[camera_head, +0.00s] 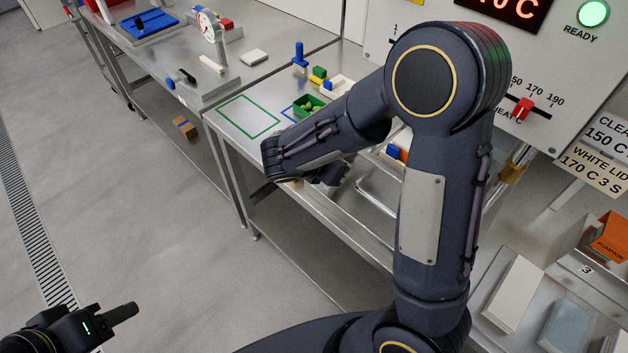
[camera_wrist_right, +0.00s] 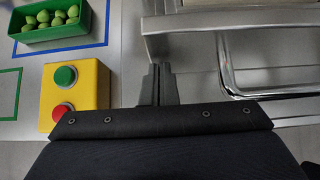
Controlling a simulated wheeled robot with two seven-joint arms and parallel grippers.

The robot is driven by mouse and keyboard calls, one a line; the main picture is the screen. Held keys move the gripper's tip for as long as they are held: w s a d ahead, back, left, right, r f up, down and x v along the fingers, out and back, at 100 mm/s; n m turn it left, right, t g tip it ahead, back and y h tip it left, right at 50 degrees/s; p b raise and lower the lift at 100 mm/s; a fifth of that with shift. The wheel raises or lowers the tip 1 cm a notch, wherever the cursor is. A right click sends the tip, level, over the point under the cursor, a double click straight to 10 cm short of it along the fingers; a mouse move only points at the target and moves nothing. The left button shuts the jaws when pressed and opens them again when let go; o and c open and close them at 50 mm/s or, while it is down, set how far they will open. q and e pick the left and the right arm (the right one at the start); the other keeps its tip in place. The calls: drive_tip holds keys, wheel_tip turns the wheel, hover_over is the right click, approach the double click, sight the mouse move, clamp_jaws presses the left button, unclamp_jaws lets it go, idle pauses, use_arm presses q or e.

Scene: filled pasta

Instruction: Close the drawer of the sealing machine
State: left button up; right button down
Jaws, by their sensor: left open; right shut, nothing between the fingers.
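The sealing machine (camera_head: 560,75) stands at the upper right with a lit green READY lamp. Its drawer (camera_head: 378,192) shows as a steel frame low beside the bench, partly hidden behind my right arm. In the right wrist view a steel edge and a bent rod frame (camera_wrist_right: 226,70) lie right of the fingers. My right gripper (camera_wrist_right: 158,84) is shut and empty, its tips close to the steel edge; contact cannot be told. My left gripper (camera_head: 108,318) is open and empty at the lower left, over the floor, far from the drawer.
A yellow box (camera_wrist_right: 88,90) with green and red buttons sits left of my right fingers. A green tray (camera_wrist_right: 60,32) of green pasta is behind it. Another bench (camera_head: 235,70) holds a scale. White and blue stacks (camera_head: 508,292) stand at lower right. The left floor is free.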

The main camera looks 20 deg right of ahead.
drive_tip(key=w+d, duration=0.1)
drive_tip(key=d, duration=0.3)
drive_tip(key=w+d, duration=0.2)
drive_tip(key=d, duration=0.2)
drive_tip(key=w+d, duration=0.2)
drive_tip(key=d, duration=0.2)
drive_tip(key=shift+d+r, duration=0.1)
drive_tip(key=shift+d, duration=0.15)
drive_tip(key=shift+w+d+r, duration=0.1)
